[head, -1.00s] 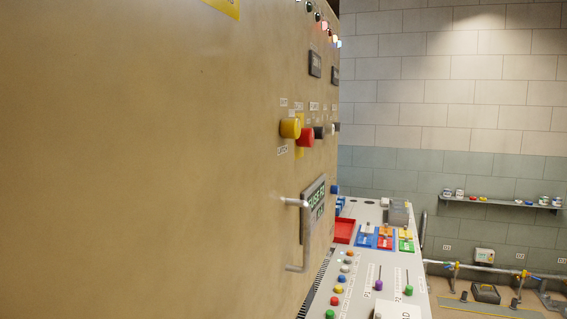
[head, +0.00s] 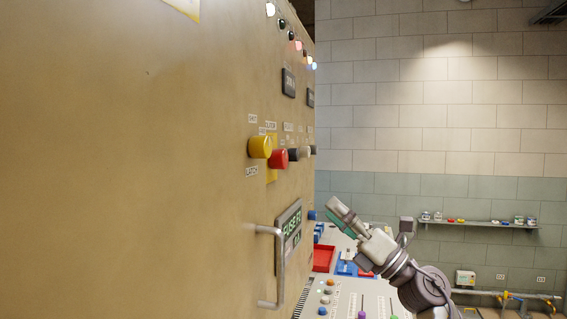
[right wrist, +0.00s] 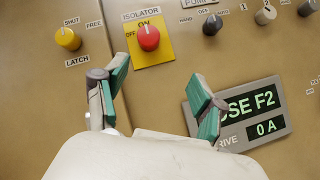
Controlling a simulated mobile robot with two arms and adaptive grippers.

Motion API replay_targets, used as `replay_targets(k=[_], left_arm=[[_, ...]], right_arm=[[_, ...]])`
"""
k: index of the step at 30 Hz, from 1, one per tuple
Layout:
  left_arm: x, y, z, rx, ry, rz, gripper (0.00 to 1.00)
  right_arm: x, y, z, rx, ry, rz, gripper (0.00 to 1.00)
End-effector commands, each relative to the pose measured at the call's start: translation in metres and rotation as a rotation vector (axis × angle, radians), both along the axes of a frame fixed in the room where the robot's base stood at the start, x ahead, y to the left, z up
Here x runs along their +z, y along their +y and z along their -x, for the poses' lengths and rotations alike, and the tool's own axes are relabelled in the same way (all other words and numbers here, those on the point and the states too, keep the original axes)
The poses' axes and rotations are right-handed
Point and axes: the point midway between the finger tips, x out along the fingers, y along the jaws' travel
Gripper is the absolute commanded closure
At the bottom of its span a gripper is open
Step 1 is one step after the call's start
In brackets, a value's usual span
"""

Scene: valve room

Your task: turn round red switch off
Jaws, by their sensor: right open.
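The round red switch (head: 279,159) sticks out of the tan cabinet face, on a yellow plate. In the right wrist view the red switch (right wrist: 148,37) is at top centre, under the labels "ISOLATOR" and "ON". My right gripper (head: 343,217) is in front of the cabinet, lower and to the right of the switch in the head view. In the right wrist view its green-padded fingers (right wrist: 160,78) are spread with nothing between them, and the switch appears beyond the gap. The gripper is apart from the switch. My left gripper is not in view.
A yellow latch knob (right wrist: 67,38) is left of the switch, and dark and grey knobs (right wrist: 212,24) are to its right. Below are a fuse display (right wrist: 245,113) and a metal handle (head: 279,265). A console (head: 345,295) with small controls stands beside the cabinet.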

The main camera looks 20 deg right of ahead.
Motion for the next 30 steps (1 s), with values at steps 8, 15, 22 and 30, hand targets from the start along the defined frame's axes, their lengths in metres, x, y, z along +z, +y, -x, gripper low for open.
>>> replay_targets(k=[8, 15, 22, 30], left_arm=[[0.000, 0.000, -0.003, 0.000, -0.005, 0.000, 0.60], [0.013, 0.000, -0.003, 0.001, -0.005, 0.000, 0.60], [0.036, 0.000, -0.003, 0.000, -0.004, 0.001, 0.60], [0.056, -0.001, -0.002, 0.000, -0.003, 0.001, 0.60]], right_arm=[[0.046, -0.015, 0.008, -0.056, -0.126, 0.419, 0.30], [0.058, 0.001, -0.004, -0.053, -0.128, 0.441, 0.30], [0.078, 0.037, -0.033, -0.051, -0.128, 0.437, 0.30], [0.095, 0.072, -0.061, -0.052, -0.128, 0.437, 0.30]])
